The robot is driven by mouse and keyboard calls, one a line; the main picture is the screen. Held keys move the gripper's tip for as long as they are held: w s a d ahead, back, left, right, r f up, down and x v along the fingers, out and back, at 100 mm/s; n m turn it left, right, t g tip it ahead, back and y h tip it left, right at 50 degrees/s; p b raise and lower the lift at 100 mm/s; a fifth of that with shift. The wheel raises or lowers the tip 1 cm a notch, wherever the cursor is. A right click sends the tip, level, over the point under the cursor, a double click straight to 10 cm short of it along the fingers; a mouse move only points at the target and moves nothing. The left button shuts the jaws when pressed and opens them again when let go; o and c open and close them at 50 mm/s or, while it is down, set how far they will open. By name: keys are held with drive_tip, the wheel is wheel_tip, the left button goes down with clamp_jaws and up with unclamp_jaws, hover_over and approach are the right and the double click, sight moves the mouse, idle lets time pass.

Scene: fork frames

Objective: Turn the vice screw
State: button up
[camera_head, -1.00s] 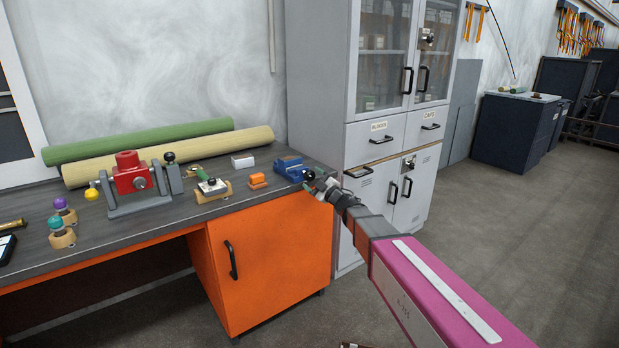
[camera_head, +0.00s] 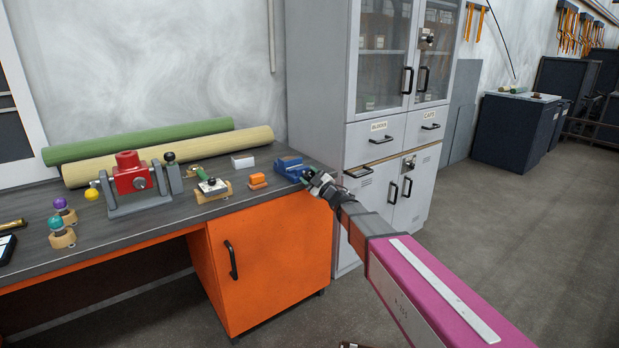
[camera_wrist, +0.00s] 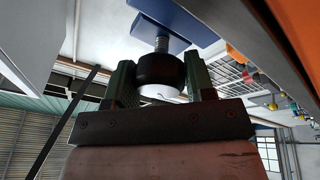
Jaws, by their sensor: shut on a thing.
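The blue vice (camera_head: 288,168) stands on the workbench near its right end, and its blue body also shows in the wrist view (camera_wrist: 180,18). Its screw ends in a round black knob with a pale end face (camera_wrist: 160,75). My gripper (camera_head: 310,178) is at the right side of the vice. In the wrist view my gripper (camera_wrist: 160,82) has one green-grey finger on each side of the knob and is shut on it. The vice jaws are partly hidden in both views.
A grey cabinet (camera_head: 370,140) stands close to the right of the gripper. On the bench (camera_head: 130,228) are an orange block (camera_head: 257,181), a white box (camera_head: 243,161), a red device (camera_head: 131,178) and two rolls (camera_head: 170,158). An orange cupboard (camera_head: 275,245) is below.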

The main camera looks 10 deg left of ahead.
drive_tip(key=shift+m+t, duration=0.4)
drive_tip(key=shift+m, duration=0.5)
drive_tip(key=o, duration=0.9)
drive_tip(key=v, duration=1.1)
drive_tip(key=shift+r, duration=0.15)
